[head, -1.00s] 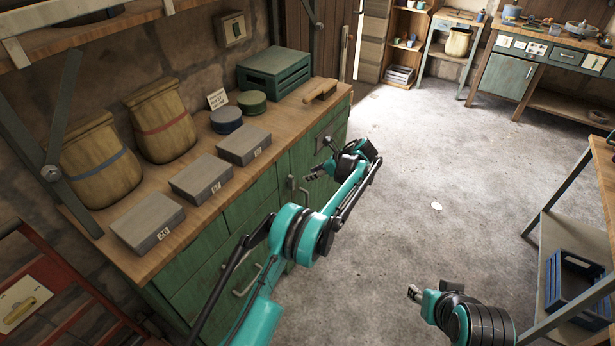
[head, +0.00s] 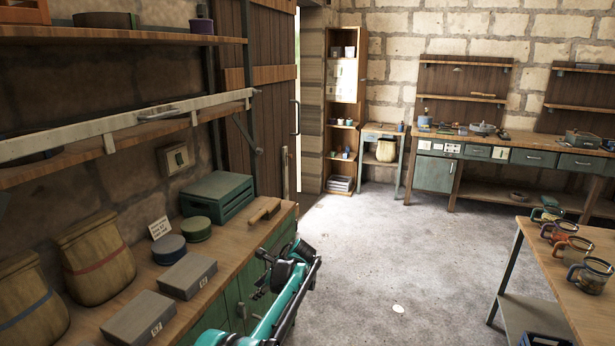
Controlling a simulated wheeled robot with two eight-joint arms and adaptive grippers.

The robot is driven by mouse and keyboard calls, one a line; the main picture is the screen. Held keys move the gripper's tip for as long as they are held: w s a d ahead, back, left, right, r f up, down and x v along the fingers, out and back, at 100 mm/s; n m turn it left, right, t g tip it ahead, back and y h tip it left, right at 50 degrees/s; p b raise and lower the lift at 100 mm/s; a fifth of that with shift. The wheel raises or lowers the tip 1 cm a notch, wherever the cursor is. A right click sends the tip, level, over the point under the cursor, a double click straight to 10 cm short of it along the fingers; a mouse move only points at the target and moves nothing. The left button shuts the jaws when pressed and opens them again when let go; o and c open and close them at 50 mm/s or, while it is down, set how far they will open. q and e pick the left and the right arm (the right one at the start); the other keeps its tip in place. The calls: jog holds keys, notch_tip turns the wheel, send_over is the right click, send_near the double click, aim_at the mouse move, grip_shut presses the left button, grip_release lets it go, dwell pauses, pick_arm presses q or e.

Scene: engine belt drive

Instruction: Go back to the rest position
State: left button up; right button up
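My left arm comes in from the bottom of the head view and reaches along the front of the green cabinet (head: 235,298). My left gripper (head: 262,289) is small and dark beside the cabinet doors, below the bench edge. Its fingers are too small and partly covered by the arm, so I cannot tell whether they are open or shut. I see nothing clearly held in it. My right gripper is out of view.
The bench holds grey boxes (head: 187,275), sacks (head: 95,262), round tins (head: 196,229) and a green crate (head: 218,198). A table with several mugs (head: 573,250) stands at right. A workbench (head: 512,140) lines the back wall. The floor (head: 400,240) between is mostly clear.

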pick_arm(q)
jog(key=s+a+r+n+t+h, duration=0.15)
jog(key=s+r+n, duration=0.4)
jog(key=s, duration=0.55)
jog(key=s+a+r+n+h, duration=0.15)
jog(key=s+r+n, duration=0.25)
jog(key=s+r, duration=0.45)
jog(key=s+f+n+h, duration=0.1)
jog(key=s+f+n, duration=0.1)
jog(key=s, duration=0.5)
jog(key=s+d+f+n+t+h, duration=0.1)
jog(key=s+f+n, duration=0.2)
jog(key=s, duration=0.5)
jog(key=s+d+f+n+t+h, duration=0.1)
jog(key=s+f+n+h, duration=0.1)
jog(key=s+n, duration=0.3)
jog(key=s, duration=0.3)
jog(key=shift+f, duration=0.35)
jog(key=shift+t, duration=0.25)
